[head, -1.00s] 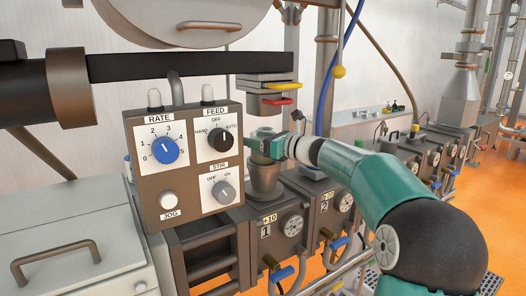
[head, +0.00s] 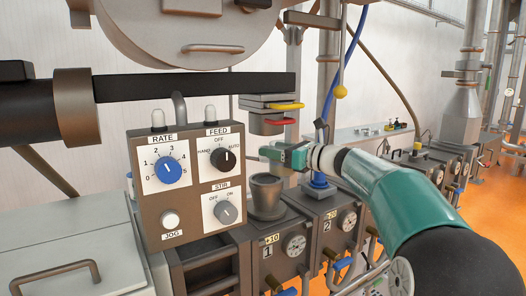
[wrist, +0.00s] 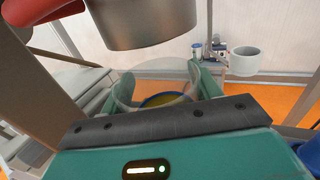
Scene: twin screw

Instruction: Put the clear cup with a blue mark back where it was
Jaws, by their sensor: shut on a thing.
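My gripper (head: 275,155) is shut on the clear cup (wrist: 126,90), which shows between the teal fingers in the wrist view. The cup is see-through, and a yellow patch with a bluish edge shows low in it. Its blue mark cannot be made out for certain. In the head view the cup can hardly be told apart from the background. The gripper is above and a little right of a grey funnel-like cup (head: 267,193) on unit 1, apart from it.
A feeder outlet with yellow and red handles (head: 279,122) hangs just above the gripper; its grey cylinder (wrist: 145,22) is close in the wrist view. The control box (head: 190,185) stands left. Unit 2 (head: 338,225) is right of unit 1. A white cup-like vessel (wrist: 245,62) is farther back.

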